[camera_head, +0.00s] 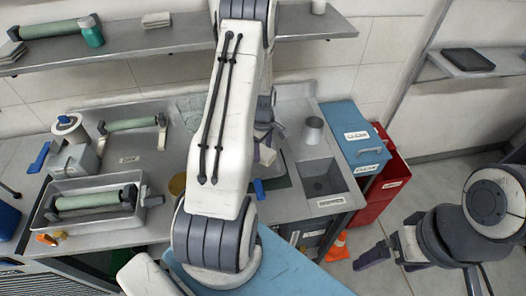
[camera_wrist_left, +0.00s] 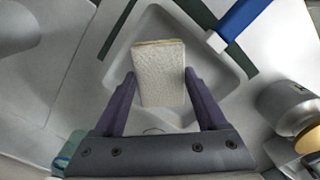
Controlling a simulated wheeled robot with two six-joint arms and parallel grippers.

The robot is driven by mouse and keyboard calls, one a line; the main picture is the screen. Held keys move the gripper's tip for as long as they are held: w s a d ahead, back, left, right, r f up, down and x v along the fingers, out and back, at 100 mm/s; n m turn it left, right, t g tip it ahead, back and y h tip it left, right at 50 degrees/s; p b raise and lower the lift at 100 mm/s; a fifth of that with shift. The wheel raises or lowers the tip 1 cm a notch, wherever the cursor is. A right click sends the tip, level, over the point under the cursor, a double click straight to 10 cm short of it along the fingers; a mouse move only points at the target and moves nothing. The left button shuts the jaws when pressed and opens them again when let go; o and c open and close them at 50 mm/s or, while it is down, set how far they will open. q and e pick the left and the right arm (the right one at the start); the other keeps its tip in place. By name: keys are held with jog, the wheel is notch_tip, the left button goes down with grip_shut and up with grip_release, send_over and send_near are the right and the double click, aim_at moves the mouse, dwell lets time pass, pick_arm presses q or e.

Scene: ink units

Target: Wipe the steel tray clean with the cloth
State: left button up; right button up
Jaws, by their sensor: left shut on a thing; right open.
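My left gripper (camera_wrist_left: 160,92) is shut on a pale, cream-coloured cloth (camera_wrist_left: 159,75), which looks like a folded pad between its fingers. Behind the cloth in the left wrist view is a pale grey steel tray (camera_wrist_left: 222,62) with a rounded recess. I cannot tell whether the cloth touches the tray. In the head view my left arm hides most of the tray, and the left gripper (camera_head: 265,150) shows only in part beside the arm. My right gripper (camera_head: 385,256) is open and empty at the right, off the counter.
A blue-handled tool (camera_wrist_left: 240,22) lies beside the tray at its upper right. A sink (camera_head: 322,178) and a metal cup (camera_head: 313,129) are to the right. A tray with a green roller (camera_head: 95,201) stands at the left. Blue and red bins (camera_head: 355,140) stand beyond the counter.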

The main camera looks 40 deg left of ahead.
pick_arm(q)
jog(key=shift+r, duration=0.2)
jog(key=shift+r+p, duration=1.15)
jog(key=shift+r, duration=0.4)
jog(key=shift+f, duration=0.1)
